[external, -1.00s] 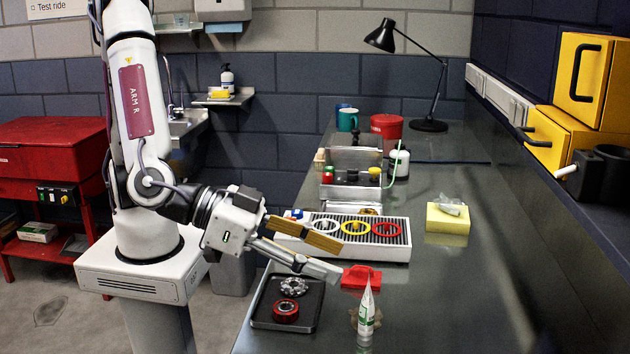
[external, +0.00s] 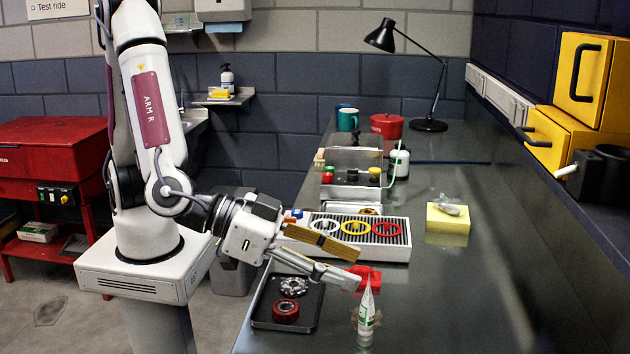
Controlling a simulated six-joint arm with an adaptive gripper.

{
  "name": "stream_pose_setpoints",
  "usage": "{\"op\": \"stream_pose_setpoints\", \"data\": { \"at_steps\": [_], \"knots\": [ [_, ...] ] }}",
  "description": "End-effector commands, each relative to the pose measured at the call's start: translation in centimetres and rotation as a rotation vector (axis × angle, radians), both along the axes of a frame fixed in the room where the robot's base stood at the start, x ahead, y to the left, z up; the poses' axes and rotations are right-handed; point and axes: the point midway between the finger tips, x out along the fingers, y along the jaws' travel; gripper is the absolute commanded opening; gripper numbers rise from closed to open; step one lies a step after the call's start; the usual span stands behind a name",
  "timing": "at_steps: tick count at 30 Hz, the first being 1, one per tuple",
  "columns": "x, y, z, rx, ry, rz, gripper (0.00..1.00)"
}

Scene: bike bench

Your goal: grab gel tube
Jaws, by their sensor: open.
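The gel tube (external: 366,318) is white with a green label and a pointed top. It stands upright on the grey bench near its front. My gripper (external: 350,280) is open and reaches in from the left, its fingers just left of the tube's tip. The fingers overlap a red object in the picture. I cannot tell whether the gripper touches the tube; nothing shows held between the fingers.
A black tray (external: 262,308) with a red ring and a silver part lies left of the tube. A red object (external: 371,275) lies behind it. A white ribbed rack (external: 398,254) with coloured rings stands farther back. A yellow block (external: 447,220) sits right of that. The bench right of the tube is clear.

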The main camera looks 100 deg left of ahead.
Motion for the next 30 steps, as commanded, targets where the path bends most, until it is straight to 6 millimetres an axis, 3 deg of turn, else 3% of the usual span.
{"op": "stream_pose_setpoints", "data": {
  "at_steps": [15,30],
  "knots": [
    [4.0,0.2,-2.0,0.000,0.001,0.002,0.46],
    [4.4,0.2,-2.2,-0.001,0.000,0.000,0.46]
  ]
}}
